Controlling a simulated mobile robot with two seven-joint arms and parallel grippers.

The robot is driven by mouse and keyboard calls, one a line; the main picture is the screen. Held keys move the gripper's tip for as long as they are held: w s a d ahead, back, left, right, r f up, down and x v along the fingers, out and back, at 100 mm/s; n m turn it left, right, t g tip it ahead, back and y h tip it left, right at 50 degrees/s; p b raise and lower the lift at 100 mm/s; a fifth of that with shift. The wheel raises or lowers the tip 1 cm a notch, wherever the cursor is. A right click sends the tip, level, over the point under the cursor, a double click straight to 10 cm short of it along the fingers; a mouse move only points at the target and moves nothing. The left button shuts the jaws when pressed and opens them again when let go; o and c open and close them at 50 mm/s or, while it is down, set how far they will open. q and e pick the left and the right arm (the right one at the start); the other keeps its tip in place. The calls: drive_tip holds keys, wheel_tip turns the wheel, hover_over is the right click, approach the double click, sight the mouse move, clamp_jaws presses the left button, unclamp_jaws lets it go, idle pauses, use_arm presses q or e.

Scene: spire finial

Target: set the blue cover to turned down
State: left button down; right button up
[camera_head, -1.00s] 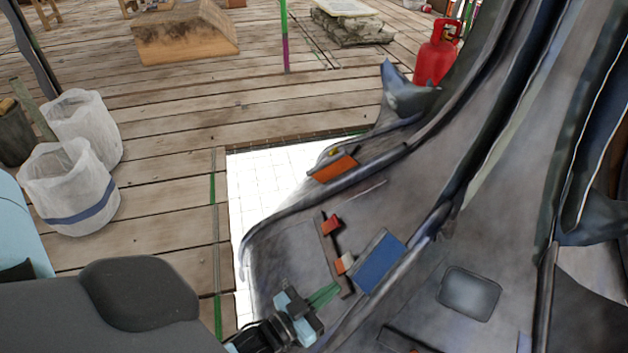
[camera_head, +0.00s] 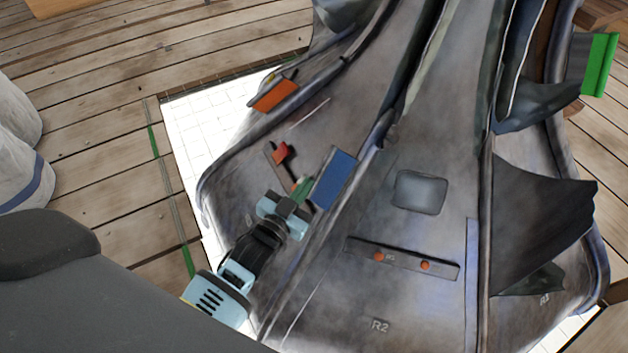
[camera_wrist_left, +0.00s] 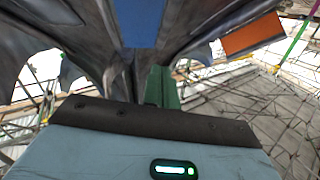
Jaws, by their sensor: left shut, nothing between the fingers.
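The blue cover (camera_head: 334,179) is a flat rectangular flap on the grey spire surface, near the middle of the head view. It also shows at the top of the left wrist view (camera_wrist_left: 139,22). My left gripper (camera_head: 302,188) is shut and empty, with its green fingers just left of the blue cover's left edge. The fingers also show in the left wrist view (camera_wrist_left: 161,86), below the cover. I cannot tell whether they touch it. The cover's hinge is not clear. My right gripper is not in view.
An orange flap (camera_head: 274,95) lies up and left of the blue cover. A red part (camera_head: 281,152) on a dark strip is close to my left gripper. A grey square panel (camera_head: 420,192) and a bar with orange knobs (camera_head: 402,258) lie to the right. Ridges run along the spire.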

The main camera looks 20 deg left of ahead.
sight(318, 174)
use_arm(q)
drive_tip(key=w+f+b, duration=0.1)
drive_tip(key=w, duration=0.1)
drive_tip(key=w+f, duration=0.1)
drive_tip(key=shift+w+d+b, duration=0.1)
drive_tip(key=shift+w+b, duration=0.25)
drive_tip(key=shift+b, duration=0.05)
drive_tip(key=shift+w+f+b, duration=0.4)
drive_tip(key=shift+w+f, duration=0.15)
drive_tip(key=shift+w, duration=0.15)
drive_tip(key=shift+w+f+h, duration=0.4)
drive_tip(key=shift+h, duration=0.1)
drive_tip(key=shift+a+f+h, duration=0.1)
drive_tip(key=shift+a+h, duration=0.15)
drive_tip(key=shift+h, duration=0.15)
drive_tip(key=shift+g, duration=0.3)
drive_tip(key=shift+w, duration=0.1)
